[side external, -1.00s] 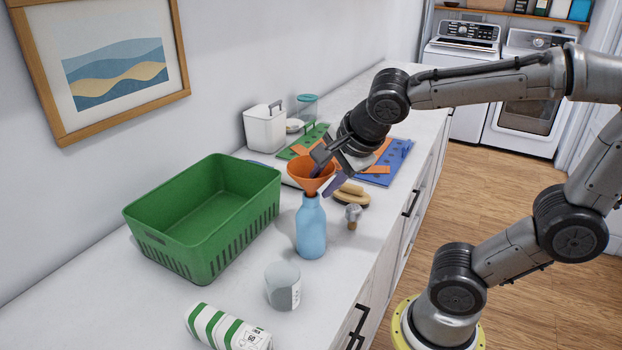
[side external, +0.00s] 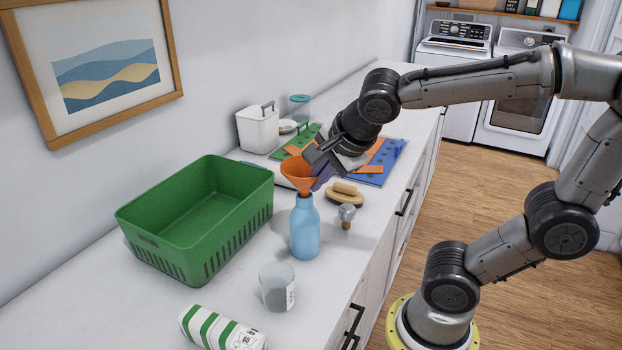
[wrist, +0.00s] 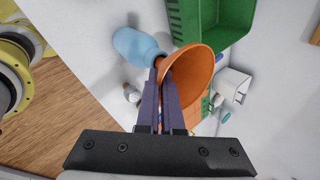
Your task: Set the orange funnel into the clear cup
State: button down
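The orange funnel (side external: 298,174) sits at the mouth of the blue bottle (side external: 304,232), its spout at or in the neck. The wrist view shows the funnel (wrist: 196,72) large, with the bottle (wrist: 136,46) beyond its spout. My gripper (side external: 320,172) is at the funnel's right side. Its two purple fingers (wrist: 160,98) are close together on the funnel's wall, with a thin strip of orange between them. The clear cup (side external: 276,288) stands upright on the counter in front of the bottle, apart from it, and looks empty.
A green basket (side external: 195,220) stands left of the bottle. A green-striped roll (side external: 222,329) lies near the cup. A wooden brush (side external: 345,194) and a small grey-headed tool (side external: 347,214) are right of the bottle. A white container (side external: 258,130) and coloured mats (side external: 372,165) lie behind.

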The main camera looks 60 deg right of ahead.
notch_tip(320, 180, up, 9)
jog(key=shift+w+r, duration=0.1)
jog(key=shift+r, duration=0.05)
jog(key=shift+w+r, duration=0.15)
jog(key=s+a+f+n+y, duration=0.2)
jog(key=a+f+n, duration=0.4)
jog(key=a, duration=0.6)
jog(key=shift+s+a+f+t+y, duration=0.3)
jog(key=shift+f+y, duration=0.4)
jog(key=shift+f, duration=0.45)
jog(key=shift+f, duration=2.9)
jog(key=shift+f, duration=2.7)
